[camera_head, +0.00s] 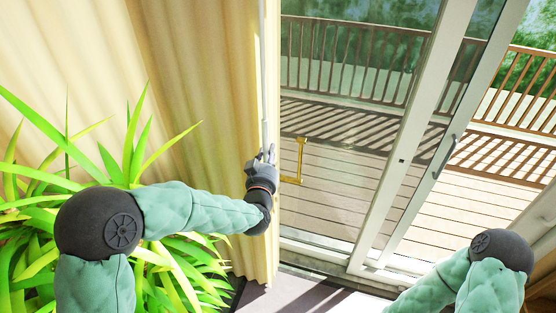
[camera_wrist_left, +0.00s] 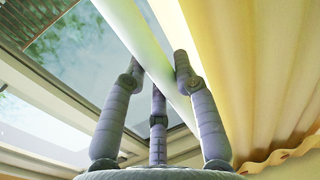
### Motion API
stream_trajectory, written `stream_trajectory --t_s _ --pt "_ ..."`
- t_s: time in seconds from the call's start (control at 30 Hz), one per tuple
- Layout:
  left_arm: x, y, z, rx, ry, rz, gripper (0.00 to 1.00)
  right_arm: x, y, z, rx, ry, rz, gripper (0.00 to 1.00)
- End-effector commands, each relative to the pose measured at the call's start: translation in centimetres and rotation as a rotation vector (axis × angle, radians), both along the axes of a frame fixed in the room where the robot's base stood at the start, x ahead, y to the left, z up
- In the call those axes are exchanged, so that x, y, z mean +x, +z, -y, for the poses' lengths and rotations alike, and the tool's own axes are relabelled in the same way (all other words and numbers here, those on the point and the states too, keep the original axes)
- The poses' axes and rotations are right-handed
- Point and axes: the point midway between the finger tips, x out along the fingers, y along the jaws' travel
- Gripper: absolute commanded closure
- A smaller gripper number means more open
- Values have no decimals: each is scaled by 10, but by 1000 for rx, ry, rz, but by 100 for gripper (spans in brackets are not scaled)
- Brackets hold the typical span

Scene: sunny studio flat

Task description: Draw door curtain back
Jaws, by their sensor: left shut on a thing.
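The cream-yellow door curtain (camera_head: 190,60) hangs in folds on the left of the glass door. A thin white rod (camera_head: 264,90) hangs down along its right edge. My left gripper (camera_head: 264,157) is shut on the rod's lower part. In the left wrist view the pale rod (camera_wrist_left: 160,50) runs up between my left gripper's fingers (camera_wrist_left: 155,75), with the curtain (camera_wrist_left: 250,70) close on the right. My right gripper is out of view; only part of the right arm shows at lower right.
A spiky green plant (camera_head: 140,150) stands at the left, around my left arm. A wooden deck (camera_head: 340,190) with a railing lies outside.

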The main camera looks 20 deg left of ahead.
Motion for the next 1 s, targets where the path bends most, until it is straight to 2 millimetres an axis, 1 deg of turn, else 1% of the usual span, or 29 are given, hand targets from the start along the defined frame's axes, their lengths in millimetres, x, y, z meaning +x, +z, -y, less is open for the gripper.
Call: stream_trajectory --t_s 0.03,0.3,0.33,0.4,0.87,1.0 --pt "0 0 -6 -1 9 0 100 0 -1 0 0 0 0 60" --pt "0 1 -7 -1 11 0 100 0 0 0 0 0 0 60" --pt "0 1 -7 -1 11 0 63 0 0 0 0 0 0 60" --pt "0 1 -7 -1 11 0 46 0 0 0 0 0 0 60" --pt "0 0 -5 0 7 -1 46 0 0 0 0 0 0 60" --pt "-5 0 -4 0 5 -1 46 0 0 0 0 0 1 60"
